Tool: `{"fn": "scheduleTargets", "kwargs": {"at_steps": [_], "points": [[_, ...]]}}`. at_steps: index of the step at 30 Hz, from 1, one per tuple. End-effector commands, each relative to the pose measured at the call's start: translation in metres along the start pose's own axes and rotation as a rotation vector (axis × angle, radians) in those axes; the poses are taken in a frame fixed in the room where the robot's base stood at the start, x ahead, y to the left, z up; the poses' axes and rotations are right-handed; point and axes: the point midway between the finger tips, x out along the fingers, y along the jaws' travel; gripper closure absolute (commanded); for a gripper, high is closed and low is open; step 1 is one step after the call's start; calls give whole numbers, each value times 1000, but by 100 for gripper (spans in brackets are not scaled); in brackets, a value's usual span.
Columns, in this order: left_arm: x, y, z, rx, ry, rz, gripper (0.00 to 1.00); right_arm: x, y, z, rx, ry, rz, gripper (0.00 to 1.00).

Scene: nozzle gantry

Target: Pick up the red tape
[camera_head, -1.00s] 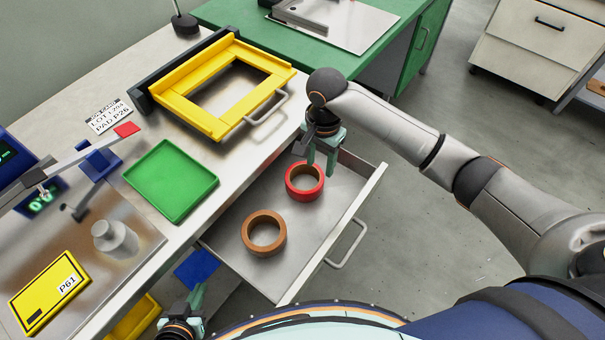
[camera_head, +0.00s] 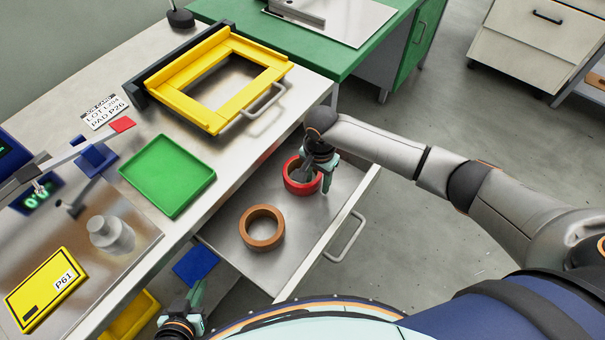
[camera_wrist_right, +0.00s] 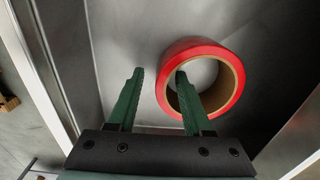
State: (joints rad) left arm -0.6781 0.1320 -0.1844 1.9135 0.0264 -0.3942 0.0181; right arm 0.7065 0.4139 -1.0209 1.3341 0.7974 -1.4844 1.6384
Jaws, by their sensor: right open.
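The red tape (camera_head: 292,176) is a red roll with a brown core, lying in the open drawer. In the right wrist view the red tape (camera_wrist_right: 229,64) shows its open ring. My right gripper (camera_head: 318,180) is down at the tape and partly covers it. In the wrist view my right gripper (camera_wrist_right: 160,75) is open, with one finger over the ring's hole and the other outside the ring, so the near wall lies between them. I cannot tell whether they touch it. My left gripper (camera_head: 196,292) is at the bottom edge, away from the tape.
A brown tape roll (camera_head: 262,228) lies nearer in the same drawer (camera_head: 225,229). The drawer walls stand close around. On the bench are a green tray (camera_head: 167,175), a yellow frame (camera_head: 190,100) and a yellow P61 box (camera_head: 45,290).

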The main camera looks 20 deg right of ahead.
Motion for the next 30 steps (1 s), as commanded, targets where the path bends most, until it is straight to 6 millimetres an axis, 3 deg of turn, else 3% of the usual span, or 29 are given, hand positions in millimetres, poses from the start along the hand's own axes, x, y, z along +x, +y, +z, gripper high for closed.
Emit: {"fn": "scheduleTargets", "kwargs": {"at_steps": [2,14,30], "points": [[0,0,0,0,1,0,100,0,0,0,0,0,0,54],[0,0,-1,0,2,0,100,-1,0,0,0,0,-1,100],[0,0,-1,0,2,0,100,-1,-1,0,0,0,-2,100]]}}
